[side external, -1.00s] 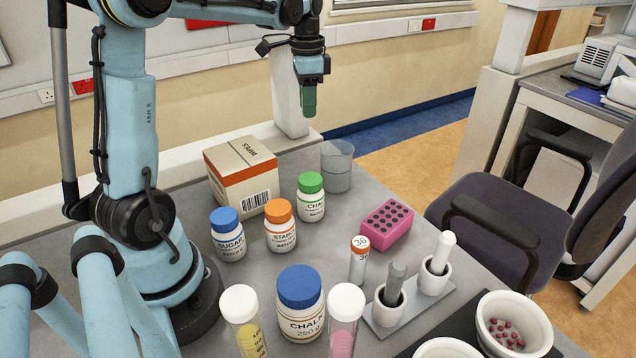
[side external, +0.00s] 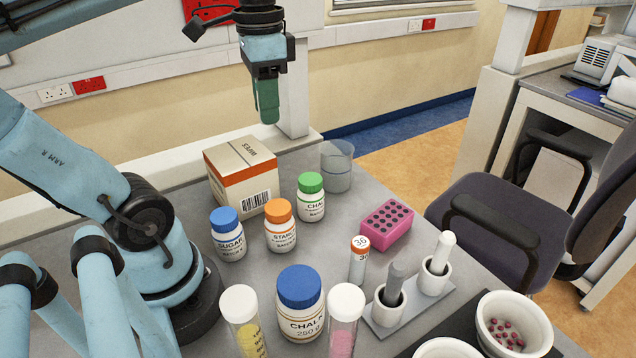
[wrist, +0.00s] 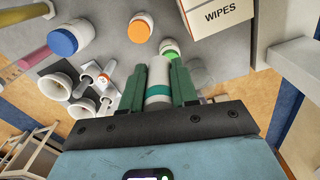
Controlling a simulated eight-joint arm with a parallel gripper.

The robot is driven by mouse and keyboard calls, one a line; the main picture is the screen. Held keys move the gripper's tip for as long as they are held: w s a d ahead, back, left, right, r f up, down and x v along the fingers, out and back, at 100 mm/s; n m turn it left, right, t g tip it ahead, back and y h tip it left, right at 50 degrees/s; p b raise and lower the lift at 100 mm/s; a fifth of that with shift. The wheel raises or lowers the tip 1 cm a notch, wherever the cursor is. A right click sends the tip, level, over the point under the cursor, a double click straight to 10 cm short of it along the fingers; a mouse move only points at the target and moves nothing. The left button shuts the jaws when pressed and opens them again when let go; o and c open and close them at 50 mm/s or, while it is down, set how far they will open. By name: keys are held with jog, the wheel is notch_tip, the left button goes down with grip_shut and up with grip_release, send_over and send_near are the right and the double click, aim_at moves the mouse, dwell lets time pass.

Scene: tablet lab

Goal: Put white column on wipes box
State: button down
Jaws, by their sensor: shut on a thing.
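My gripper (side external: 266,108) hangs high, clear of the bench, appearing just above and right of the wipes box. In the wrist view its green fingers (wrist: 158,71) are shut on the white column (wrist: 159,78), a white cylinder with a green band. The fingers hide the column in the side view. The wipes box (side external: 228,163), white and orange with a barcode, stands at the back of the bench. Its top, marked WIPES, shows at the upper right of the wrist view (wrist: 208,27), apart from the column.
Blue-capped (side external: 228,240), orange-capped (side external: 281,232) and green-capped (side external: 311,203) bottles stand in front of the box. A glass beaker (side external: 337,170) is to its right. A pink rack (side external: 387,228), mortars and tubes stand nearer. The box top is clear.

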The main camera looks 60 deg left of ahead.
send_over(238, 153)
notch_tip(238, 153, down, 7)
jog(key=shift+d+r, duration=0.1)
jog(key=shift+f, duration=2.05)
jog(key=shift+f, duration=0.1)
jog(key=c, duration=0.9)
grip_release()
jog(key=shift+o, duration=0.2)
notch_tip(238, 153, up, 12)
jog(key=w+d+f+n+t, duration=0.1)
jog(key=w+d+f+t, duration=0.2)
jog(key=d, duration=0.6)
jog(key=w+d+f+n+t, duration=0.1)
jog(key=w+d+f+t, duration=0.3)
jog(key=w+d+f, duration=0.2)
jog(key=d+f, duration=0.2)
jog(key=d, duration=0.1)
jog(key=shift+d+f, duration=0.2)
jog(key=shift+d, duration=0.05)
